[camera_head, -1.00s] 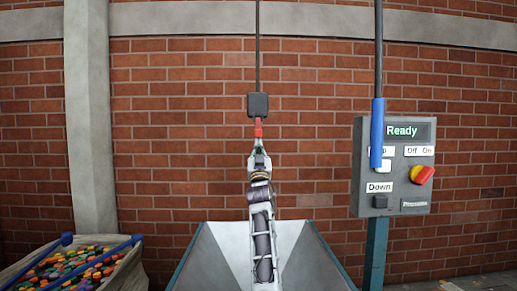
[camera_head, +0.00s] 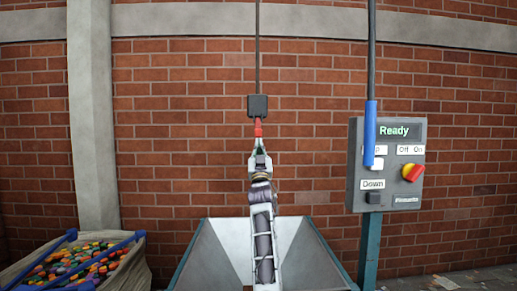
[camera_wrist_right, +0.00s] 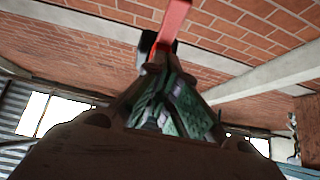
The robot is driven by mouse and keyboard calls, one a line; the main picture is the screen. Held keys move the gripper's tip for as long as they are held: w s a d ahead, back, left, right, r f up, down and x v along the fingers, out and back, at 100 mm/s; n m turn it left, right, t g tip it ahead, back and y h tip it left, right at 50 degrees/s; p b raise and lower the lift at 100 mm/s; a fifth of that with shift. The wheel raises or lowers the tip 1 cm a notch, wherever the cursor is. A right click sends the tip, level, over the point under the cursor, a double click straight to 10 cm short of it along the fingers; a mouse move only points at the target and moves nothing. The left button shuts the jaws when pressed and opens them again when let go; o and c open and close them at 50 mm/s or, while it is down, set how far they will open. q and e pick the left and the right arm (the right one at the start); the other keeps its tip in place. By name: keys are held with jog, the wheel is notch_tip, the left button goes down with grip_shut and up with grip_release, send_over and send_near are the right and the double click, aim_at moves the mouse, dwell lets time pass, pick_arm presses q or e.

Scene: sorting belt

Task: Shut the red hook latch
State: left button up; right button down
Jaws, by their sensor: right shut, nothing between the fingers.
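The red hook latch (camera_head: 258,128) hangs just under a dark block at the end of a vertical cable, in the middle of the head view. It also shows at the top of the right wrist view as a red bar (camera_wrist_right: 173,20). My right gripper (camera_head: 258,142) is raised upright right below it, fingertips close together at its lower end. In the wrist view the fingers (camera_wrist_right: 158,62) converge at the bar's lower end. The gripper is shut with nothing between its fingers. I cannot tell whether the tips touch the latch. My left gripper is not in view.
A grey metal chute (camera_head: 210,255) stands behind my arm. A control box (camera_head: 408,185) reading "Ready" is on the right, with a blue handle (camera_head: 370,135) hanging before it. A sack of coloured pieces (camera_head: 130,268) is at lower left. A brick wall closes the back.

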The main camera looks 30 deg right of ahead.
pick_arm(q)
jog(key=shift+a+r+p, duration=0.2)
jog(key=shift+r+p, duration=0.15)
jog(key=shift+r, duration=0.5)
pick_arm(e)
notch_tip(320, 180, down, 10)
jog(key=s+a, duration=0.1)
jog(key=shift+s, duration=0.4)
jog(key=shift+r, duration=0.1)
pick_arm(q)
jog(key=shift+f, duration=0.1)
